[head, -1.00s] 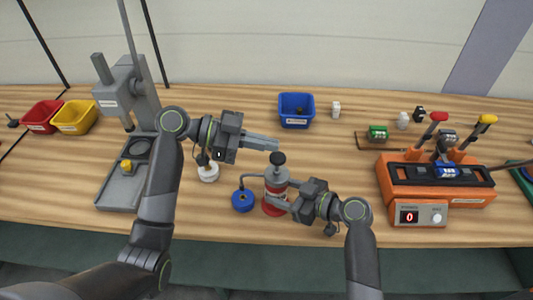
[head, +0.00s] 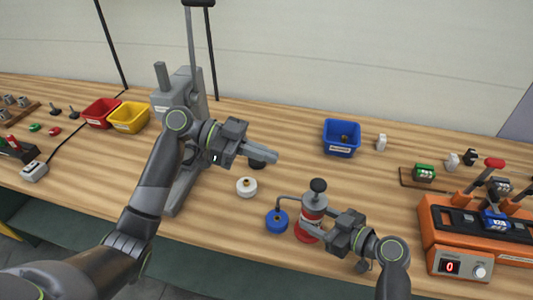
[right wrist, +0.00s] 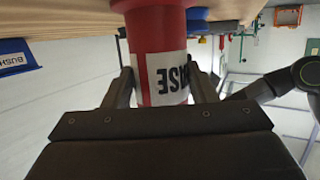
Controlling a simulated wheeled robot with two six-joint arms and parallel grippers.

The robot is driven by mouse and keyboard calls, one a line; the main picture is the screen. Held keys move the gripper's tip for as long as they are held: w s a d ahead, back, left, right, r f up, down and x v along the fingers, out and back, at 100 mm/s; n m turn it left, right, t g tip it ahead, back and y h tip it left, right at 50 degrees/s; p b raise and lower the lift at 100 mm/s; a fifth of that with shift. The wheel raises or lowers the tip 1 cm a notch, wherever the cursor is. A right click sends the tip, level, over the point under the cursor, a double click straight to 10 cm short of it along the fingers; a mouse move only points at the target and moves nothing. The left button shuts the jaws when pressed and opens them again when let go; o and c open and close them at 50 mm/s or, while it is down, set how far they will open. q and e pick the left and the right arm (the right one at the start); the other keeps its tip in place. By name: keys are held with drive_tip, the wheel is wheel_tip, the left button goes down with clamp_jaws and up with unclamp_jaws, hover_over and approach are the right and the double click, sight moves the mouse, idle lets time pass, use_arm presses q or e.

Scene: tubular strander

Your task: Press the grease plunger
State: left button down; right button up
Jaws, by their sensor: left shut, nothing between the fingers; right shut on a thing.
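The grease dispenser (head: 309,229) is a red cylinder with a white label and grey top, standing upright on the table. Its plunger has a black knob (head: 318,185) that stands up above the top. A thin spout bends left from it, ending over a round blue part (head: 277,221). My right gripper (head: 326,228) is shut on the dispenser's body; in the right wrist view the fingers flank the labelled red body (right wrist: 160,70). My left gripper (head: 275,156) is shut and empty, up and to the left of the knob, apart from it.
A white round part (head: 246,187) lies left of the dispenser. A blue bin (head: 341,138) stands behind, an orange tester (head: 465,235) to the right, a grey press (head: 178,105) to the left. Red (head: 101,112) and yellow (head: 128,118) bins stand farther left.

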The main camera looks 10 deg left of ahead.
use_arm(q)
drive_tip(key=shift+r, duration=0.1)
wheel_tip(320, 180, up, 3)
drive_tip(key=shift+a+f, duration=0.1)
drive_tip(key=shift+f, duration=0.05)
idle(0.3)
hover_over(318, 185)
drive_tip(key=f+v, duration=0.1)
drive_tip(key=v, duration=0.2)
drive_tip(key=f, duration=0.5)
drive_tip(key=shift+w+d, duration=0.2)
drive_tip(key=shift+w, duration=0.2)
drive_tip(key=shift+f, duration=0.6)
